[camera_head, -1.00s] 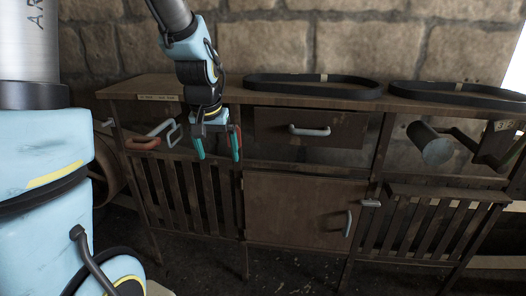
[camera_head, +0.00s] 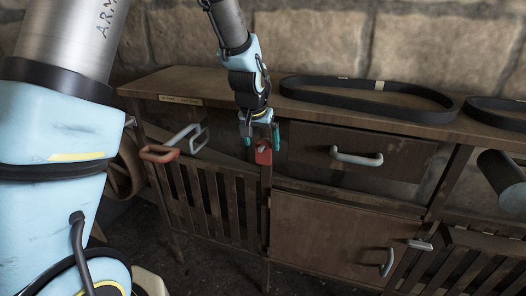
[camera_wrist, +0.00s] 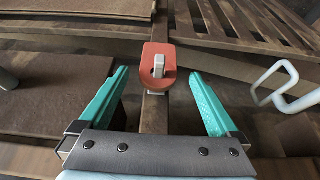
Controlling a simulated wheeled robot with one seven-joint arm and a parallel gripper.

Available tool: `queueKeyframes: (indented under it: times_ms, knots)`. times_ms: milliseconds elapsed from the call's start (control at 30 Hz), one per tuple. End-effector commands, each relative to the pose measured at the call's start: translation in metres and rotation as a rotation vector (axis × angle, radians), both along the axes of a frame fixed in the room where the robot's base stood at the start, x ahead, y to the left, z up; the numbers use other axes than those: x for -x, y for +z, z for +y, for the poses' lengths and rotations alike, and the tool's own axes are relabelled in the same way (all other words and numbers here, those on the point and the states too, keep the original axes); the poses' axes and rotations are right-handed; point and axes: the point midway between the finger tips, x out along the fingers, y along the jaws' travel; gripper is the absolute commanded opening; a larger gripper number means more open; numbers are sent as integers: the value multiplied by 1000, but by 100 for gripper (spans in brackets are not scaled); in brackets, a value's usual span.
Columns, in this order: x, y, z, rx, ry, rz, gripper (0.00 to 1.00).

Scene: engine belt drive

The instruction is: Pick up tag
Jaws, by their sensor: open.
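The tag is a small red piece (camera_head: 263,152) hanging on the cabinet's front post. In the wrist view the red tag (camera_wrist: 158,62) has a notch with a light grey peg or hook through it. My gripper (camera_head: 262,148) is open in front of the post, its teal fingers on either side of the tag in the head view. In the wrist view my fingers (camera_wrist: 160,82) are spread wide, with the tag between and just beyond their tips.
The wooden cabinet (camera_head: 330,215) has a drawer with a light handle (camera_head: 357,158) right of the tag. Black belts (camera_head: 365,98) lie on top. Slatted panels (camera_head: 215,205) are below.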

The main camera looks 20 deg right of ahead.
Motion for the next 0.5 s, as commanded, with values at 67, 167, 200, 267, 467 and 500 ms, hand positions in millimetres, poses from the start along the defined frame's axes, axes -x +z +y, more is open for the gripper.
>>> queueKeyframes:
  times_ms: [67, 167, 200, 267, 467, 500]
  knots:
    - [-2, -8, -2, -3, 0, 4, 98]
    - [-5, -21, -6, -4, 0, 3, 98]
    - [-6, -25, -7, -4, 0, 3, 98]
    - [-8, -31, -8, -3, 0, 3, 98]
    - [-10, -38, -10, -1, 0, 1, 98]
    - [-10, -38, -10, -1, 0, 1, 98]
